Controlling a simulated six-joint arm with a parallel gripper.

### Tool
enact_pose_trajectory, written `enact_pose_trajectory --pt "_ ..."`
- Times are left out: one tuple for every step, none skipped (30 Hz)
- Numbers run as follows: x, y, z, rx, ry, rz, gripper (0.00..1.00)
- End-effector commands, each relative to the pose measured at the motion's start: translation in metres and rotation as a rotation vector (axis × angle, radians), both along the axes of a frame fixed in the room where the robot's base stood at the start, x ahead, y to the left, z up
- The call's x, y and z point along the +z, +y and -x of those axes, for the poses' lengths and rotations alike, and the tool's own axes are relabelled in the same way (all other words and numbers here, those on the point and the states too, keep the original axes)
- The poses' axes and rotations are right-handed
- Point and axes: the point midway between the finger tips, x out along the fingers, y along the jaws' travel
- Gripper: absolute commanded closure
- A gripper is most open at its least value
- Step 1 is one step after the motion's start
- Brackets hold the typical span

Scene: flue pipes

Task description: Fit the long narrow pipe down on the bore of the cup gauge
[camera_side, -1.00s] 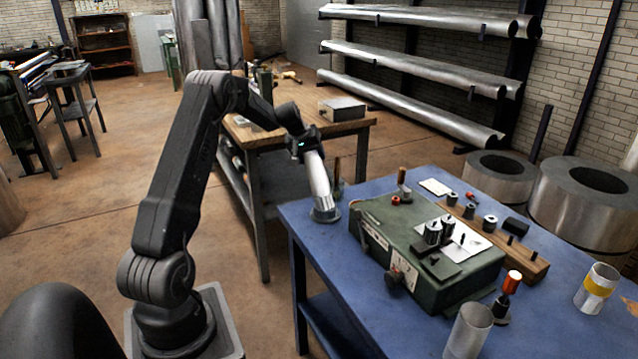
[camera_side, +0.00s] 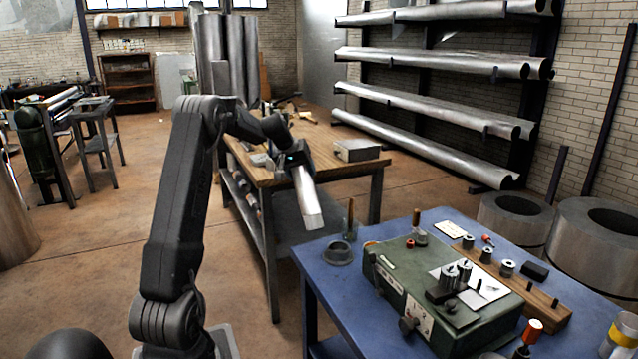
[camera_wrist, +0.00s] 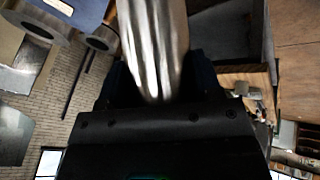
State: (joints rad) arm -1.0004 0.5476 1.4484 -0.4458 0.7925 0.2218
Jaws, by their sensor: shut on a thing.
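The long narrow pipe (camera_side: 308,203) is bright metal. It hangs tilted from my gripper (camera_side: 297,163), its lower end down and to the right. My gripper is shut on its upper part.
A green instrument box (camera_side: 440,290) stands on the blue table (camera_side: 365,326), right of the cup. A thin upright rod (camera_side: 350,218) stands just behind the cup. A wooden rack (camera_side: 510,285) with small parts lies behind the box. A wooden bench (camera_side: 262,176) is behind my gripper.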

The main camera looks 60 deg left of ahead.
Motion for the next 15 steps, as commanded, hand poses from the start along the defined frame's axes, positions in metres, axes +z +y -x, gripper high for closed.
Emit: enact_pose_trajectory --pt "0.007 0.004 0.01 0.003 -0.002 -0.002 0.92" --pt "0.01 0.005 0.015 0.004 -0.002 -0.002 0.92" --pt "0.014 0.007 0.02 0.002 -0.002 -0.002 0.92" --pt "0.016 0.008 0.024 0.002 -0.002 -0.002 0.92" --pt "0.017 0.009 0.027 0.002 -0.001 -0.001 0.92" --pt "0.02 0.01 0.03 0.002 -0.001 -0.001 0.92" --pt "0.021 0.01 0.032 -0.001 0.0 -0.002 0.92" --pt "0.022 0.01 0.034 -0.007 -0.001 -0.003 0.92" --pt "0.023 0.01 0.034 -0.021 0.0 -0.008 0.92" --pt "0.024 0.008 0.033 -0.036 0.0 -0.015 0.92" --pt "0.024 0.006 0.03 -0.059 0.001 -0.023 0.92" --pt "0.024 0.003 0.026 -0.097 0.001 -0.039 0.92" --pt "0.024 -0.001 0.022 -0.132 0.0 -0.054 0.92" --pt "0.024 -0.005 0.017 -0.172 0.0 -0.072 0.92" --pt "0.023 -0.011 0.009 -0.233 -0.002 -0.098 0.92"
